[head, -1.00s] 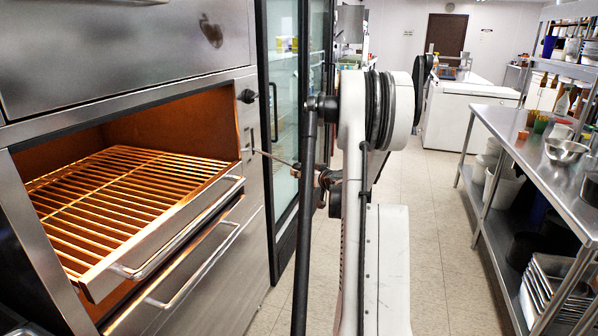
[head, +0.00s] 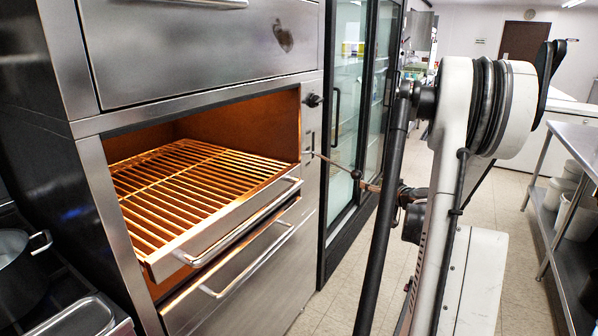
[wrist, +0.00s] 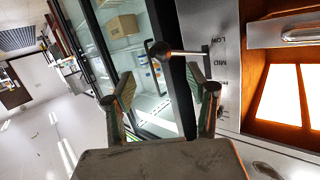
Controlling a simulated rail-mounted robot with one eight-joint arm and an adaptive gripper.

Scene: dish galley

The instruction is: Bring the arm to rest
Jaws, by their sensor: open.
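My gripper (wrist: 161,84) is open in the wrist view, with one finger on each side and nothing between the pads. A lever with a dark ball knob (wrist: 159,49) shows just above the gap between the fingertips. Its rod runs right to a steel panel (wrist: 226,60) marked LOW and MID. I cannot tell how far the fingertips are from the lever. In the head view the lever (head: 337,164) sticks out from the oven's right side.
The broiler rack drawer (head: 200,190) stands pulled out of the glowing oven, with its handle toward the aisle. A glass-door fridge (head: 345,110) stands beyond. A pot (head: 20,265) is at lower left. A steel table (head: 572,165) is at right, with floor between.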

